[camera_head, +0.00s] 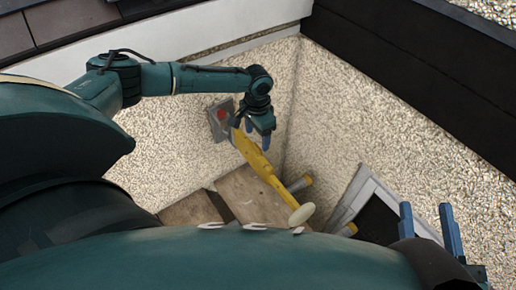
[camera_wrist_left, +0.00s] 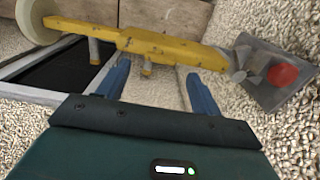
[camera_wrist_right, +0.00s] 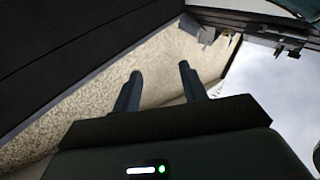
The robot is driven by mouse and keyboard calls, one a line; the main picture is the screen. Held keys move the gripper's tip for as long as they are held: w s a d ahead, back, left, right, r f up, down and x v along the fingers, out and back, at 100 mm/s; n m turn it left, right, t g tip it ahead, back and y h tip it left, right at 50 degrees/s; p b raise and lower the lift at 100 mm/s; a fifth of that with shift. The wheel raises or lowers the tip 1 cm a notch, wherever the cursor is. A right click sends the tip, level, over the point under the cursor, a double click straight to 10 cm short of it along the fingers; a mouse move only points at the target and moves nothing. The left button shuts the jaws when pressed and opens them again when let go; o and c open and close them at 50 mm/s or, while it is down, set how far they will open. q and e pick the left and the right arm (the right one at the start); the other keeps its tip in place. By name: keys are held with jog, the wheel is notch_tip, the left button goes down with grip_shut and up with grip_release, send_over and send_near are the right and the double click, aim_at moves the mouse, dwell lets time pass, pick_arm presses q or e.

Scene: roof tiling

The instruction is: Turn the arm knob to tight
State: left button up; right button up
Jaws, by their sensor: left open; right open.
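A yellow arm (camera_head: 262,167) with a pale round disc (camera_head: 301,214) at its lower end slants over wooden boards. Its upper end meets a grey plate with a red round part (camera_head: 221,114). In the left wrist view the yellow arm (camera_wrist_left: 160,46) runs across, with short peg-like parts (camera_wrist_left: 147,69) beneath it; I cannot tell which part is the arm knob. My left gripper (camera_head: 256,138) is open beside the upper part of the arm, its fingers (camera_wrist_left: 160,82) apart just short of it. My right gripper (camera_head: 429,222) is open and empty at the lower right, away from the arm.
Wooden boards (camera_head: 186,211) lie below the arm. A grey-framed dark opening (camera_head: 377,220) is at the right. Pebbled walls meet in a corner behind, and a dark ledge (camera_head: 410,65) runs along the upper right. The pebbled surface between is clear.

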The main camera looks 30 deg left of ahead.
pick_arm(q)
notch_tip(320, 180, down, 4)
jog(key=shift+f+b, duration=0.1)
jog(key=shift+b, duration=0.7)
jog(key=shift+f, duration=0.35)
pick_arm(e)
jog(key=shift+w+a+r+y, duration=0.1)
jog(key=shift+a+r+y, duration=0.1)
jog(key=shift+y, duration=0.1)
jog(key=shift+r, duration=0.1)
pick_arm(q)
jog(key=c, duration=1)
jog(key=shift+r, duration=0.1)
